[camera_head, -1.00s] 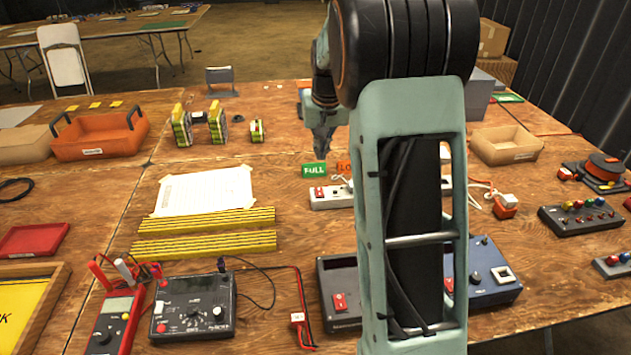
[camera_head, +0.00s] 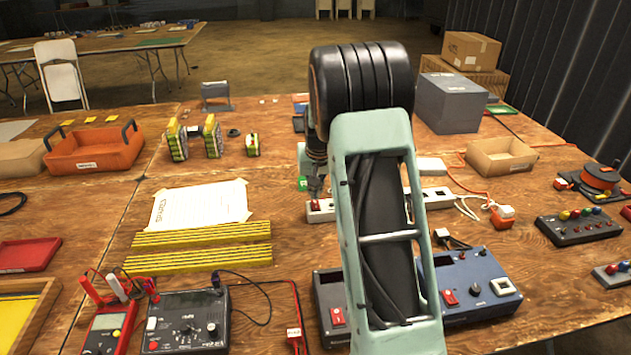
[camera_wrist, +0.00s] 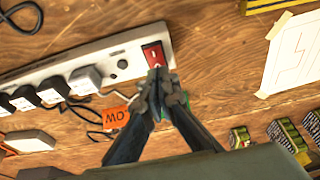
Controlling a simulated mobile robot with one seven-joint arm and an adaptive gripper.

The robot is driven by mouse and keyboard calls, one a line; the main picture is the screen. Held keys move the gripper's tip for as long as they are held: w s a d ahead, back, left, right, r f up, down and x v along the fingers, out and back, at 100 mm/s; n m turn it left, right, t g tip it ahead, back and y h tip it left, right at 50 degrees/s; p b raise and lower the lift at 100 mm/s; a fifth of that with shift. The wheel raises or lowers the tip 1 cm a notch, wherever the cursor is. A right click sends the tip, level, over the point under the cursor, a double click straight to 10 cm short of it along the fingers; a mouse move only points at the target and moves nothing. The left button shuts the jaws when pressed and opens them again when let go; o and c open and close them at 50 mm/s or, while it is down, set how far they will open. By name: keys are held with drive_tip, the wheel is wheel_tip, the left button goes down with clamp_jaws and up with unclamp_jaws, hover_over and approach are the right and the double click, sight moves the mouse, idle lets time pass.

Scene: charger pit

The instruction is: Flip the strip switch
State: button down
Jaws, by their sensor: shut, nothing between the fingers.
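The white power strip (camera_head: 435,196) lies on the wooden table, partly hidden behind my arm. Its red rocker switch (camera_head: 316,204) is at the strip's left end. In the wrist view the strip (camera_wrist: 100,58) runs diagonally, with the red switch (camera_wrist: 153,54) near its right end and several plugs in its sockets. My gripper (camera_head: 315,195) points down at the switch; it also shows in the wrist view (camera_wrist: 161,80). Its fingers are shut and empty, with the tips at the switch's edge. I cannot tell whether they touch it or which way the rocker is set.
An orange LOW card (camera_wrist: 116,118) and a green card (camera_head: 302,184) lie beside the strip. Blue and dark switch boxes (camera_head: 470,285) stand in front of it. Yellow striped bars (camera_head: 200,247) and a taped paper sheet (camera_head: 200,205) lie to the left.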

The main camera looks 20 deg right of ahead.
sight(315, 206)
drive_tip(key=shift+x, duration=0.85)
drive_tip(key=shift+s, duration=0.2)
drive_tip(key=shift+w+f+b, duration=0.15)
drive_tip(key=shift+f+b, duration=0.15)
drive_tip(key=shift+f, duration=0.25)
drive_tip(key=shift+r, duration=0.15)
drive_tip(key=shift+s+a, duration=0.2)
drive_tip(key=shift+s, duration=0.7)
